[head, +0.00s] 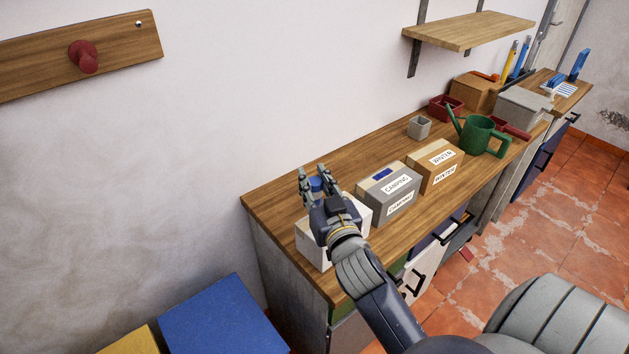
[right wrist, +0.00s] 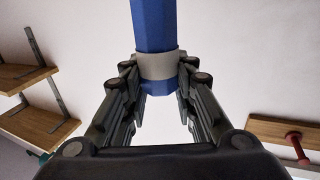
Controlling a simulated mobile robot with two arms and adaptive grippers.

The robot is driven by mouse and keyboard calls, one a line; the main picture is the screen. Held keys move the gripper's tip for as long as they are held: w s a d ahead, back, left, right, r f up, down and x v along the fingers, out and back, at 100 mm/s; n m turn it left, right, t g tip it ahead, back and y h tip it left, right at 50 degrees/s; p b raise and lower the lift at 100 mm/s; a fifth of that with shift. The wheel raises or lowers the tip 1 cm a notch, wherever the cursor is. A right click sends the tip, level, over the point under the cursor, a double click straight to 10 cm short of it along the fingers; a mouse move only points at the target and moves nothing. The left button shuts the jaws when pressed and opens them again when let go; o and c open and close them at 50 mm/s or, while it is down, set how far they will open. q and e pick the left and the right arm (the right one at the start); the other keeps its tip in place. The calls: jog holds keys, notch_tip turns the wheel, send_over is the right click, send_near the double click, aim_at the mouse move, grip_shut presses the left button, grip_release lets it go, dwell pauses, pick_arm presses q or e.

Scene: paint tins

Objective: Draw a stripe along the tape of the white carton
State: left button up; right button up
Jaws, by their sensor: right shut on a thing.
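The white carton (head: 308,246) stands at the near left end of the wooden bench top. My right gripper (head: 314,183) and its wrist are in front of it and hide much of its top, so I cannot make out its tape. The right gripper is shut on a blue marker (head: 316,186). In the right wrist view the blue marker (right wrist: 154,25) has a pale grey band between the fingers. I cannot tell whether the marker touches the carton. My left gripper is not in view.
A grey carton (head: 401,207) labelled CAMPING, with a blue patch on top, stands right of the white one. Beyond it are a brown WINTER carton (head: 428,180), a small grey pot (head: 419,127) and a green watering can (head: 476,136). The bench's back left is clear.

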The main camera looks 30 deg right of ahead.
jog(key=shift+f, duration=0.25)
jog(key=shift+f, duration=0.1)
dwell(0.6)
jog(key=shift+d, duration=0.2)
jog(key=shift+w+d+p, duration=0.1)
jog(key=shift+d+p, duration=0.2)
jog(key=shift+d, duration=0.5)
jog(key=shift+w+d+f+p, duration=0.1)
jog(key=shift+d+p, duration=0.2)
jog(key=shift+d, duration=0.7)
jog(key=shift+d, duration=0.2)
jog(key=shift+w+d+p, duration=0.15)
jog(key=shift+d+p, duration=0.15)
jog(key=shift+d, duration=0.45)
jog(key=shift+d, duration=0.1)
